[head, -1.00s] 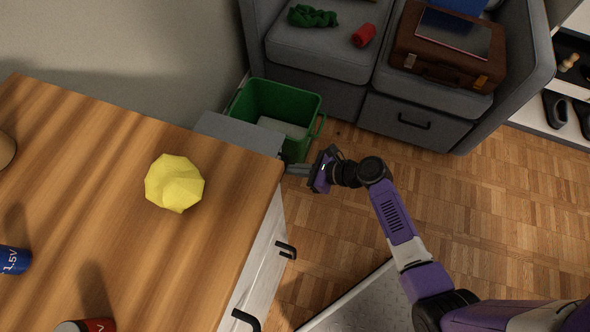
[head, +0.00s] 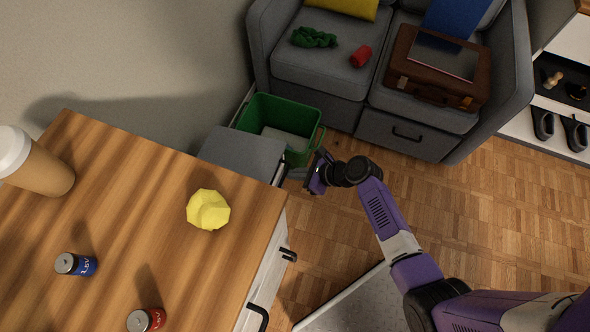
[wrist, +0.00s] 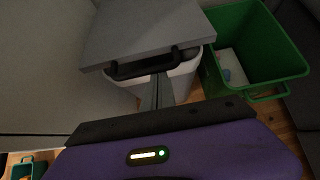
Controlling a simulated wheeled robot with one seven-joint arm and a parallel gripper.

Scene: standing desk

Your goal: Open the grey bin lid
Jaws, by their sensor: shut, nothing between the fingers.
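The grey bin lid (head: 243,153) shows beyond the desk's far right corner, beside the green bin. In the wrist view the lid (wrist: 150,26) fills the upper middle, with a dark handle (wrist: 128,70) along its near edge. The white bin body (wrist: 185,82) shows below the lid; how far the lid is raised is hard to tell. My gripper (head: 296,173) is at the near right edge of the lid. In the wrist view its fingers (wrist: 157,85) are shut and empty, with their tips at or just under the handle; contact is unclear.
An open green bin (head: 280,125) stands right beside the grey one, also in the wrist view (wrist: 255,50). The wooden desk (head: 150,210) with drawer handles is close on the left. A grey sofa (head: 325,75) stands behind. The parquet floor (head: 480,220) at right is clear.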

